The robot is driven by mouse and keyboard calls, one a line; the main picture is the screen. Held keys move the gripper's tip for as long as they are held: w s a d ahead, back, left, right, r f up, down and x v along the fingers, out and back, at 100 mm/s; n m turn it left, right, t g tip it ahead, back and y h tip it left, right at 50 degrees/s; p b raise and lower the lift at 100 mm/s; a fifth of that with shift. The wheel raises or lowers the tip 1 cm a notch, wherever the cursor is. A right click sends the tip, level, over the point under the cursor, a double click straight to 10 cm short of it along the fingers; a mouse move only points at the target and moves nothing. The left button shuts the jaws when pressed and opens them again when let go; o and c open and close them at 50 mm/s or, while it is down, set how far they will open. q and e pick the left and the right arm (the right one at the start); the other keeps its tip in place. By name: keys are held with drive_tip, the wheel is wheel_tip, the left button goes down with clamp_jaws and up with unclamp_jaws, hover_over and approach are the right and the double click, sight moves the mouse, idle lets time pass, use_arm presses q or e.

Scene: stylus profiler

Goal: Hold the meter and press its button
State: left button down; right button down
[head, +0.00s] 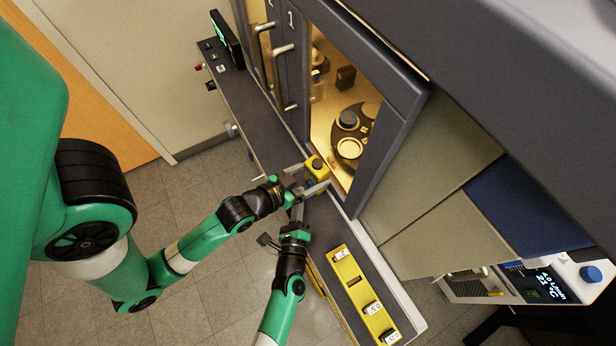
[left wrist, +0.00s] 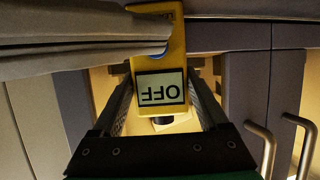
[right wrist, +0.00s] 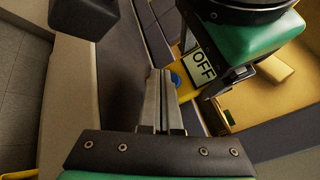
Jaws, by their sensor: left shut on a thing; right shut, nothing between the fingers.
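The yellow meter (head: 316,163) is held above the bench edge in front of the open chamber. Its screen reads OFF in the left wrist view (left wrist: 160,90) and in the right wrist view (right wrist: 203,68). My left gripper (head: 311,178) is shut on the meter's sides. My right gripper (right wrist: 158,75) is shut and empty, its fingertips close to the meter's blue button (right wrist: 175,80). In the left wrist view, those fingers cross the meter's face and partly cover the button (left wrist: 163,52). I cannot tell whether they touch it.
A yellow tray (head: 353,283) with several labelled pieces lies on the bench to the right. The lit chamber (head: 326,100) holds a dark round stage (head: 344,137). A cabinet with handles (head: 284,50) stands beside it. A small black display (head: 226,38) stands at the bench's far end.

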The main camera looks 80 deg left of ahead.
use_arm(q)
drive_tip(key=shift+f, duration=0.25)
idle(0.5)
use_arm(e)
drive_tip(key=shift+w+a, duration=0.15)
drive_tip(key=shift+w, duration=0.25)
drive_tip(key=shift+w+a, duration=0.2)
drive_tip(key=shift+w, duration=0.2)
idle(0.5)
drive_tip(key=shift+s, duration=0.1)
drive_tip(key=shift+s+d, duration=0.4)
drive_tip(key=shift+s, duration=0.3)
drive_tip(key=shift+s, duration=0.1)
drive_tip(key=shift+s+d, duration=0.35)
drive_tip(key=shift+s, duration=0.35)
drive_tip(key=shift+s+d, duration=0.35)
drive_tip(key=shift+s, duration=0.4)
drive_tip(key=shift+s+d, duration=0.35)
drive_tip(key=shift+s, duration=0.35)
